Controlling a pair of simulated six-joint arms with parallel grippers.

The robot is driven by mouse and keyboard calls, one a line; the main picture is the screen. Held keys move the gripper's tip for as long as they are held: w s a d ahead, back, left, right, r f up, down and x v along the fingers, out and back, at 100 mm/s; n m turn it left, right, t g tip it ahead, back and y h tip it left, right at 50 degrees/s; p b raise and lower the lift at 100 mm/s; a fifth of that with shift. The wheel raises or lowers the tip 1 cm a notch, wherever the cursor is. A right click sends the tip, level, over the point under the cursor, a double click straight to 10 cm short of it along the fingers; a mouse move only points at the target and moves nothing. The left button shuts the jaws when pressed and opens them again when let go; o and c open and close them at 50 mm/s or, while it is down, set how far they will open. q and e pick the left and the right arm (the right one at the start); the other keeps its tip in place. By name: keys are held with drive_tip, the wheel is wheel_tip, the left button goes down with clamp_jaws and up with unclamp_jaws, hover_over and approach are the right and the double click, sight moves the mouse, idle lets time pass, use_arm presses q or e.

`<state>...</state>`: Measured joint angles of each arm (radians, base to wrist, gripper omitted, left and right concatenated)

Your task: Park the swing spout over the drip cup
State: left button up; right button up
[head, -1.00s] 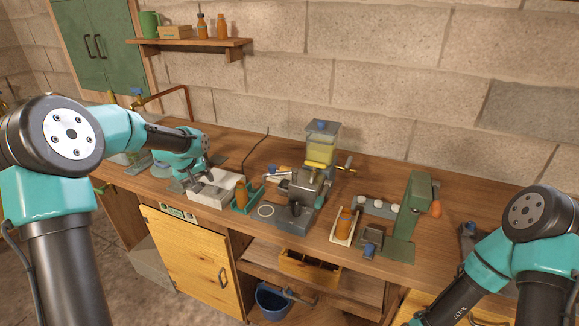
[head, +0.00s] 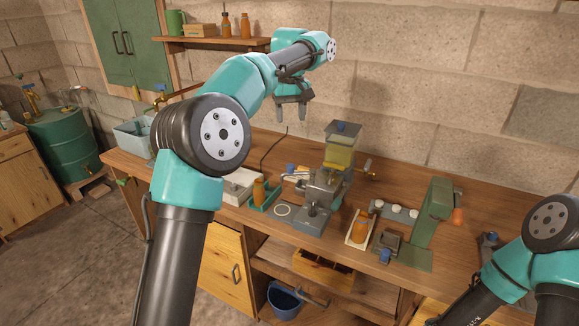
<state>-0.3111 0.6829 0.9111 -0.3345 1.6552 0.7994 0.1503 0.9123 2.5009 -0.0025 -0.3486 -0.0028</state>
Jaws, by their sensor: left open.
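The herb oil apparatus (head: 320,190) stands mid-bench, with a clear hopper of yellow liquid (head: 338,155) on top. A brass fitting (head: 368,170) sticks out on its right side; I cannot tell whether this is the swing spout. A pale ring (head: 282,210) lies on the bench at its front left. I cannot clearly make out a drip cup. My left gripper (head: 290,112) is open and empty, fingers pointing down, raised behind and left of the hopper, apart from it. My right arm shows at the lower right, but its gripper is out of frame.
An amber bottle (head: 259,191) in a green holder and a white box (head: 240,184) stand left of the apparatus. Another bottle (head: 361,226) sits in a tray to its right, near a green press (head: 436,208). A wall shelf (head: 220,40) is behind my left arm.

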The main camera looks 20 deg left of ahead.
sight(290, 165)
use_arm(q)
drive_tip(key=shift+f, duration=0.15)
wheel_tip(290, 165, down, 17)
drive_tip(key=shift+f, duration=0.1)
idle(0.7)
clamp_jaws()
idle(0.5)
